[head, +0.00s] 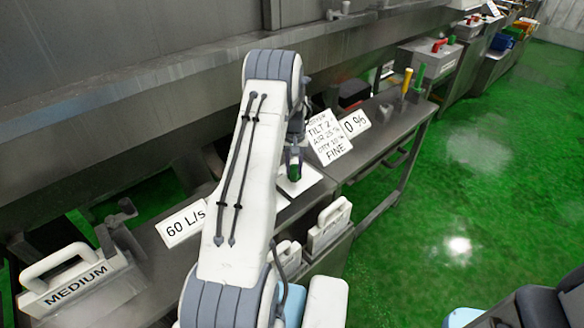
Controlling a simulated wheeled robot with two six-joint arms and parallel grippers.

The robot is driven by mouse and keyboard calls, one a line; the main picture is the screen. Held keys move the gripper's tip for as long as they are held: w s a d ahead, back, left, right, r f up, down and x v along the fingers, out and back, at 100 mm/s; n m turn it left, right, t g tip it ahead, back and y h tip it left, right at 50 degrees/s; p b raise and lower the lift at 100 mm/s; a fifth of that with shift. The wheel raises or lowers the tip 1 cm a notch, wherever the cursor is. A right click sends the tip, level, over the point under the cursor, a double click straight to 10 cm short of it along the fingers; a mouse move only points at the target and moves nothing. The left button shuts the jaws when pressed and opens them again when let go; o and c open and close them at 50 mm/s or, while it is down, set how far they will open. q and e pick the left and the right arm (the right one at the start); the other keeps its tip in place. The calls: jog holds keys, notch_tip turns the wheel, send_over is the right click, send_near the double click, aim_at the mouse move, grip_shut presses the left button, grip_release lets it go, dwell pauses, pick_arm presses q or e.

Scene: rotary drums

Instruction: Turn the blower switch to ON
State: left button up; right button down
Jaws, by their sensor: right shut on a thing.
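My right arm crosses the middle of the head view. Its gripper (294,165) is over the metal bench, just left of a tilted sign reading "TILT 2", "AIR 25 %" and "FINE" (328,138). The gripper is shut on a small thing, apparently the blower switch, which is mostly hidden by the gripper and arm. I cannot read whether the switch stands at ON or OFF. A "60 L/s" sign (183,221) stands to the left of the arm. My left gripper is not in view.
A "0 %" sign (356,123) and upright yellow (407,82) and green (419,77) handles stand farther along the bench. A "MEDIUM" box (72,280) with a white handle sits at lower left. A large grey drum runs behind. Green floor at right is open.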

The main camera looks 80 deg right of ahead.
jog(key=c, duration=0.6)
grip_release()
jog(key=shift+r, duration=0.1)
notch_tip(320, 180, up, 10)
jog(key=shift+r+b, duration=0.2)
jog(key=shift+b, duration=0.9)
